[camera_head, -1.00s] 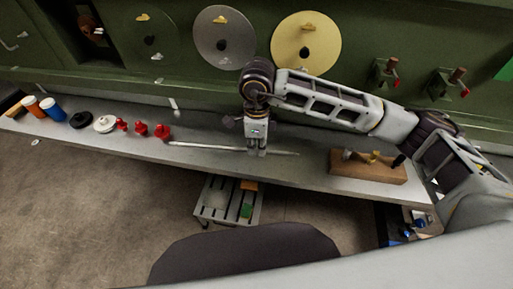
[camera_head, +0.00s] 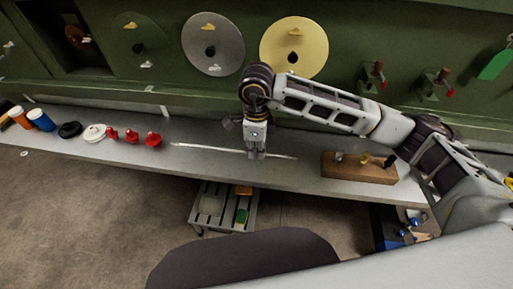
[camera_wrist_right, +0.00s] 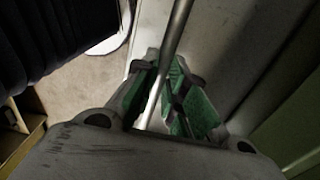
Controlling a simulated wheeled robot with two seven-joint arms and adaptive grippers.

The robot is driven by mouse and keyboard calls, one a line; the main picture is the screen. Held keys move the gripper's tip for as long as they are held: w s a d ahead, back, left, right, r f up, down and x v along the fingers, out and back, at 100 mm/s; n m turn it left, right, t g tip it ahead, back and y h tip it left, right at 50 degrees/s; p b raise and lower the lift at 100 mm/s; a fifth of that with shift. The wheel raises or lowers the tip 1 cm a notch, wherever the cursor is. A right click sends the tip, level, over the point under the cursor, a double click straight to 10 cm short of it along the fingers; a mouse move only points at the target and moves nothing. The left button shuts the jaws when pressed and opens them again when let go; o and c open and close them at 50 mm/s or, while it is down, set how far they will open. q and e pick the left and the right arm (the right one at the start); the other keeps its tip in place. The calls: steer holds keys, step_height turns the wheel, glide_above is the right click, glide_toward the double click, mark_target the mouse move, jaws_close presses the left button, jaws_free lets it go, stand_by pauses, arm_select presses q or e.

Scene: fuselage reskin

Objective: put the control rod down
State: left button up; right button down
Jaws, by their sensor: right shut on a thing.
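The control rod (camera_head: 205,148) is a thin, pale metal rod lying lengthwise along the grey shelf, at or just above its surface; I cannot tell whether it touches. My right gripper (camera_head: 256,155) points down at the rod's middle and is shut on it. In the right wrist view the rod (camera_wrist_right: 178,32) runs between the green-padded fingers of the gripper (camera_wrist_right: 168,105). My left gripper is not in view.
The grey shelf (camera_head: 290,178) holds red knobs (camera_head: 131,136), a white disc (camera_head: 95,132), a black disc and cups to the left. A wooden block (camera_head: 350,170) with small tools stands to the right. A green panel with discs rises behind.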

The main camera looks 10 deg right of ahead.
steer(key=shift+f+b, duration=0.4)
steer(key=shift+f, duration=0.95)
steer(key=shift+f+b, duration=0.45)
steer(key=shift+f, duration=1.5)
steer(key=c, duration=1.4)
jaws_free()
steer(key=shift+r, duration=6)
